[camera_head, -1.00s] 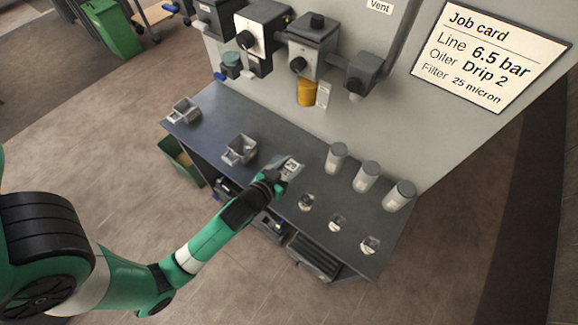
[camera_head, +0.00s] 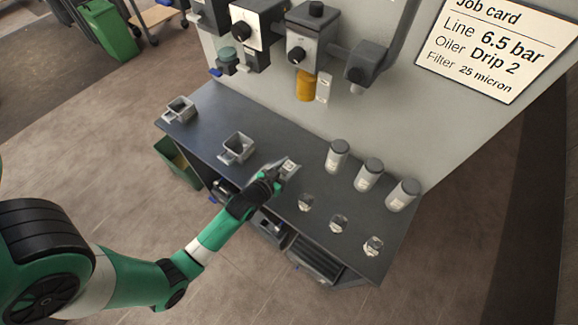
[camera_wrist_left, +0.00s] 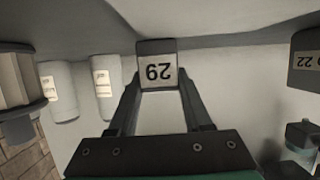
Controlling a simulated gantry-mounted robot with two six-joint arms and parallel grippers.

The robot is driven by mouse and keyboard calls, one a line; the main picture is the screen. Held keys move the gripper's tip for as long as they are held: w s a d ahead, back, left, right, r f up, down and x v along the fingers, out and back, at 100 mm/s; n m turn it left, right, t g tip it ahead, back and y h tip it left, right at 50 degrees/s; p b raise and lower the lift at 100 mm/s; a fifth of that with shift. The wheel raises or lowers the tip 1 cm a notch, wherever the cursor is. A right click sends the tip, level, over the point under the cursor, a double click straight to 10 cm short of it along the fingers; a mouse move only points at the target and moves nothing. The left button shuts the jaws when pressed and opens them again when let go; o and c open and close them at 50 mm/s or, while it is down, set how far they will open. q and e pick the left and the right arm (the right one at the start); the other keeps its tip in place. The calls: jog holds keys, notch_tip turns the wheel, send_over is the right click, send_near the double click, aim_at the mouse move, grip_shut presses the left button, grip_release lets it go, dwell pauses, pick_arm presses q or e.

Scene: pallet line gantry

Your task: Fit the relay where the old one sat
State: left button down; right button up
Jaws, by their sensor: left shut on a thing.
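My left gripper (camera_head: 272,178) is shut on a small grey block with a white label (camera_head: 289,167), over the middle of the dark bench top. In the left wrist view the block (camera_wrist_left: 157,65) sits between the fingertips, its label looking like an upside-down 29. I cannot tell if it touches the bench. Nothing in view is clearly marked as a relay, and I cannot tell which spot the old one sat in. My right gripper is not in view.
The bench top (camera_head: 215,112) carries two grey open holders (camera_head: 180,109) (camera_head: 237,148), three lidded jars (camera_head: 369,175) and three small labelled pieces (camera_head: 338,223). Wall-mounted units (camera_head: 310,35) stand behind, with a job card (camera_head: 490,50) at upper right. A green bin (camera_head: 180,160) stands below left.

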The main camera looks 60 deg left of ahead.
pick_arm(q)
jog(key=shift+c, duration=1.7)
grip_release()
jog(key=shift+f, duration=0.1)
jog(key=shift+s+d+r, duration=0.1)
jog(key=shift+s+r, duration=0.05)
jog(key=shift+r, duration=0.1)
jog(key=p+v, duration=0.3)
jog(key=v, duration=0.8)
jog(key=shift+s+d, duration=0.1)
jog(key=shift+s, duration=0.2)
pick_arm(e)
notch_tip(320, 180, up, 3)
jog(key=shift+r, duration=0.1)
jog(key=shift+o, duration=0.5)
